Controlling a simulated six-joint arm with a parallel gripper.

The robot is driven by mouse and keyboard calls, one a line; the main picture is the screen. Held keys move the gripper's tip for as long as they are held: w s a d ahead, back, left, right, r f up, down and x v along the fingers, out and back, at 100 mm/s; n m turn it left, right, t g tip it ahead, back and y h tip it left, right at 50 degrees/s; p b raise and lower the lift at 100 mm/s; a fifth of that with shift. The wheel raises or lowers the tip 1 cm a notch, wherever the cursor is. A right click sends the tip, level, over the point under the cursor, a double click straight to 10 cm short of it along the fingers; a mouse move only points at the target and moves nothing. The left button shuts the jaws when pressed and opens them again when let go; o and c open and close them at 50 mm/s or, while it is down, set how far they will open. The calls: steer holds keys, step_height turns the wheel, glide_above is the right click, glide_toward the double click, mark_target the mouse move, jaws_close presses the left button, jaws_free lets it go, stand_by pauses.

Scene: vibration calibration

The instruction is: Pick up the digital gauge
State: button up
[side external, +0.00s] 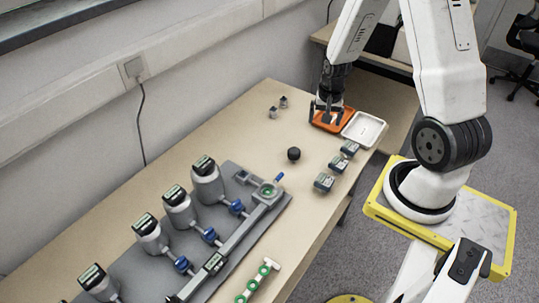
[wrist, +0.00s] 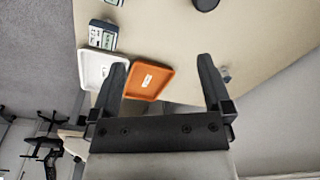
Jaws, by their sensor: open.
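Several small grey boxes with displays stand in a row along the table's right edge in the side view; they look like digital gauges. The nearest to the trays is one gauge (side external: 350,148), then a middle gauge (side external: 338,164) and a front gauge (side external: 324,182). In the wrist view one gauge (wrist: 103,36) sits just beyond the white tray, its display visible, and part of another gauge (wrist: 115,2) is cut off at the top edge. My gripper (side external: 326,107) is open and empty over the orange tray, away from the gauges; its two fingers (wrist: 161,60) also show in the wrist view.
An orange tray (side external: 319,123) and a white tray (side external: 378,126) lie side by side near the table's far end. A black knob (side external: 293,154) and two small metal pieces (side external: 273,112) stand nearby. A grey plate (side external: 274,218) with several display-topped cylinders fills the front.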

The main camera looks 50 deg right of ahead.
mark_target(350, 146)
steer(key=s+d+f+m, duration=0.2)
steer(key=d, duration=0.1)
steer(key=s+d+f+m, duration=0.2)
steer(key=d+f, duration=0.1)
steer(key=s+d+f+m, duration=0.2)
steer(key=d+f, duration=0.1)
steer(key=shift+s+d+g, duration=0.2)
steer(key=shift+s+g, duration=0.1)
steer(key=shift+f, duration=1.35)
steer(key=shift+s+a+f, duration=0.1)
steer(key=shift+s+f, duration=0.05)
steer(key=shift+f, duration=0.65)
steer(key=shift+s+a+f, duration=0.1)
steer(key=shift+f, duration=0.7)
steer(key=shift+d+f, duration=0.1)
steer(key=shift+f, duration=0.9)
steer(key=c, duration=1.3)
steer(key=shift+o, duration=0.2)
steer(key=shift+r, duration=0.15)
